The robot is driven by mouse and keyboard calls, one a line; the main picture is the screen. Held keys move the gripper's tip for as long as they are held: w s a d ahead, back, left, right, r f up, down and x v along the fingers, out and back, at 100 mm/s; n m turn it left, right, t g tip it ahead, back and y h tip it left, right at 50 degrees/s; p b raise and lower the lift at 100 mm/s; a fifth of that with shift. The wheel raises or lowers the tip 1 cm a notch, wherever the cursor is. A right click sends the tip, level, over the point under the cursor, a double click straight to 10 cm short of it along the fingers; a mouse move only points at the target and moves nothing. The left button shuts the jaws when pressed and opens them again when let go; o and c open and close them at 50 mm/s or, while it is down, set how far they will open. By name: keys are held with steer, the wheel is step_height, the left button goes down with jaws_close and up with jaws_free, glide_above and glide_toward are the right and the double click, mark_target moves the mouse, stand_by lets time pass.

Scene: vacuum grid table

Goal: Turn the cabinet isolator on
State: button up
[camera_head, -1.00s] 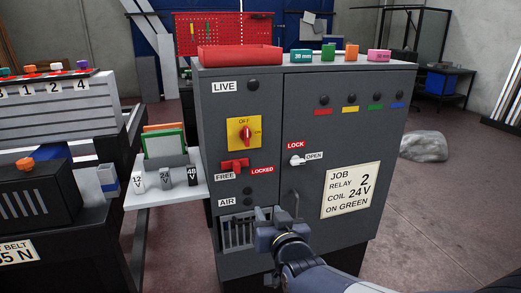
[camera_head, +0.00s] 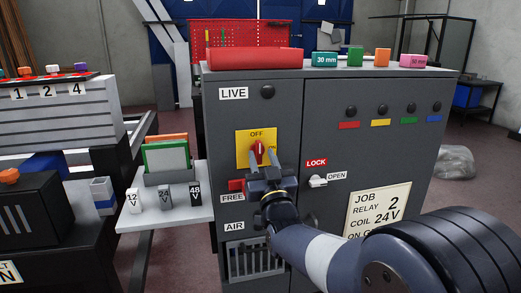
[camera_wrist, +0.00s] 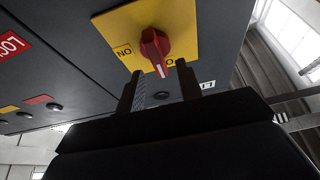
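The cabinet isolator is a red rotary knob (camera_head: 258,150) on a yellow plate (camera_head: 243,138) on the cabinet's left door. The knob's handle is upright, towards the OFF mark. In the wrist view the red knob (camera_wrist: 154,46) shows a white pointer line, with the ON mark to the left on the yellow plate (camera_wrist: 183,14). My gripper (camera_head: 264,159) is in front of the plate with its fingers apart. In the wrist view the open gripper (camera_wrist: 159,78) has its fingertips just short of the knob, one to each side. I cannot tell whether they touch it.
A white LOCK/OPEN handle (camera_head: 318,181) is on the right door.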

mark_target(258, 152)
steer(key=shift+x, duration=1.4)
